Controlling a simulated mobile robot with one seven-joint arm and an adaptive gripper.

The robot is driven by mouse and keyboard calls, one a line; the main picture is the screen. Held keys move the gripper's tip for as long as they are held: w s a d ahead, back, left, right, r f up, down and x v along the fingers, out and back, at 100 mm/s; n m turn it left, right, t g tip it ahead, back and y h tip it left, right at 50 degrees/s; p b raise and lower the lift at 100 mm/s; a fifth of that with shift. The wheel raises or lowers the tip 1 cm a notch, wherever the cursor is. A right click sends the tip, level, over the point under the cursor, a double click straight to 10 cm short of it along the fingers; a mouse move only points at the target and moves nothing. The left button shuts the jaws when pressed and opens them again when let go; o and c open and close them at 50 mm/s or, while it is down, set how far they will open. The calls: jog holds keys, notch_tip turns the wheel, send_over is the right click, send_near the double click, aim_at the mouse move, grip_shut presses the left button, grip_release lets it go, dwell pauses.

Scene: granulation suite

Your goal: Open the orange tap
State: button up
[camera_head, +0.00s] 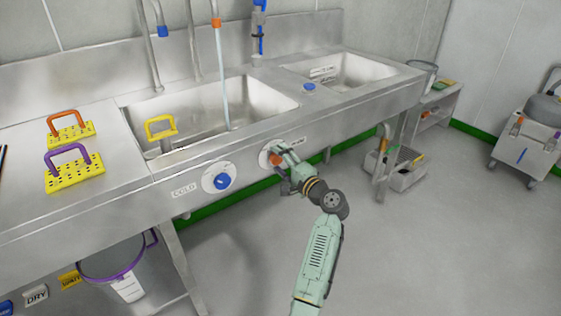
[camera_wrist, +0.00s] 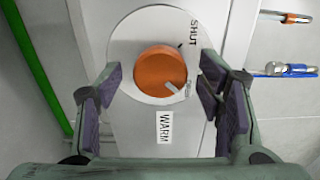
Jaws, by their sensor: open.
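The orange tap (camera_head: 275,160) is a round knob on a white dial on the sink's front panel. In the wrist view the orange tap (camera_wrist: 158,68) is large and central, with SHUT lettering at the dial's upper right. The knob's pale pointer slants to the lower right, beside small lettering that is hard to read. A WARM label sits below it. My gripper (camera_wrist: 160,75) is open, one finger on each side of the knob; gaps show between pads and knob. In the head view my gripper (camera_head: 283,167) partly covers the dial. A pale stream (camera_head: 224,90) falls from the orange-tipped spout into the sink.
A blue tap (camera_head: 222,182) on a white dial labelled COLD is left of the orange one. Yellow perforated plates with orange (camera_head: 68,123) and purple (camera_head: 70,162) handles lie on the left counter. A grey bin (camera_head: 118,258) stands below.

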jog(key=v, duration=1.2)
